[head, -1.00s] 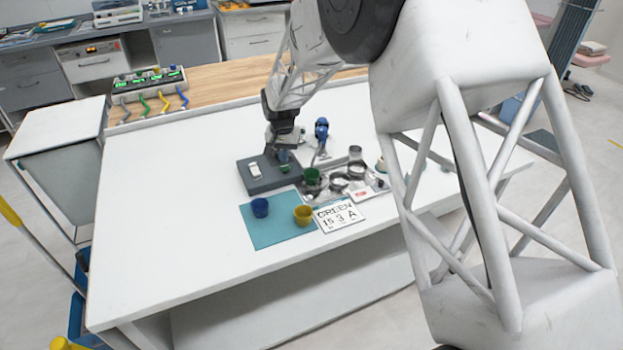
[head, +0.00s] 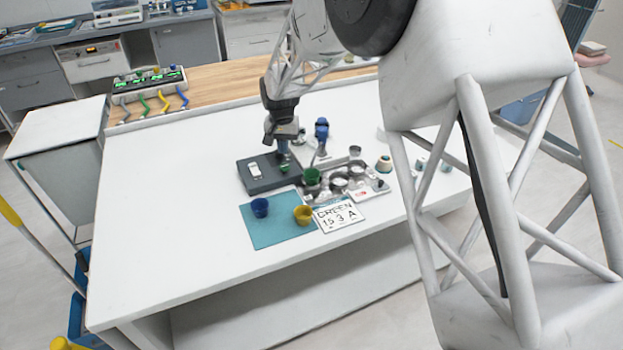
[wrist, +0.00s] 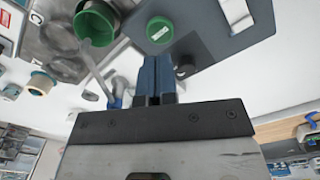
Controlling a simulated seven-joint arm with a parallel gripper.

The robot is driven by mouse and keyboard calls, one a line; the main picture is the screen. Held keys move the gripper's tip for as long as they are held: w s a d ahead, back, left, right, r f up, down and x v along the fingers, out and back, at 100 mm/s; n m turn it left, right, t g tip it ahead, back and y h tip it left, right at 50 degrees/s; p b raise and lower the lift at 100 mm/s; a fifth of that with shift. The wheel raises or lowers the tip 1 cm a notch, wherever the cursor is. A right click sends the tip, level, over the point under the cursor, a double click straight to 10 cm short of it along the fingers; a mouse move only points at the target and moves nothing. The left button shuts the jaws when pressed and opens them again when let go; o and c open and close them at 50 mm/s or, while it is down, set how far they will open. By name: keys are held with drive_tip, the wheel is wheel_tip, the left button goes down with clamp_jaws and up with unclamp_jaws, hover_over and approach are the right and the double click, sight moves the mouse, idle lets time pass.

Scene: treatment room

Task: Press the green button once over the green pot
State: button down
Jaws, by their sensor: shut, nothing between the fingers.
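My gripper (head: 283,152) is shut and empty, pointing down above the back right part of a dark grey box (head: 259,182). A small round green piece (head: 285,168) with white lettering is at the box; it may be the green button. In the wrist view this green piece (wrist: 160,30) lies just beyond my closed fingertips (wrist: 157,62), with a visible gap. The green pot (head: 312,176) stands on a metal tray, right of the green piece. The pot (wrist: 98,20) shows upper left in the wrist view, open end visible.
A blue pot (head: 260,208) and a yellow pot (head: 303,215) stand on a teal mat (head: 270,236). A card (head: 338,216) reads "GREEN 15 3 A". A blue-headed upright item (head: 321,132) stands behind the green pot. The table's front left (head: 170,230) is clear.

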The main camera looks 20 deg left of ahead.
drive_tip(key=shift+r, duration=1.35)
drive_tip(key=shift+d, duration=0.15)
drive_tip(key=s+d+r, duration=0.3)
drive_tip(key=d+r, duration=0.2)
drive_tip(key=d, duration=0.6)
drive_tip(key=s+d+r+m+t, duration=0.1)
drive_tip(key=s+d+r, duration=0.2)
drive_tip(key=d+r, duration=0.55)
drive_tip(key=s+d+r, duration=0.3)
drive_tip(key=s+d, duration=0.1)
drive_tip(key=d, duration=1)
drive_tip(key=s+d+r+m+t, duration=0.1)
drive_tip(key=s+d+r, duration=0.1)
drive_tip(key=s+d, duration=1.15)
drive_tip(key=s+d+f, duration=0.1)
drive_tip(key=s+d, duration=0.3)
drive_tip(key=s, duration=0.3)
drive_tip(key=s+d+f+m, duration=0.1)
drive_tip(key=s+d+f, duration=0.1)
drive_tip(key=s+d, duration=0.3)
drive_tip(key=shift+s+t, duration=0.3)
drive_tip(key=shift+s, duration=1.05)
drive_tip(key=shift+f, duration=0.1)
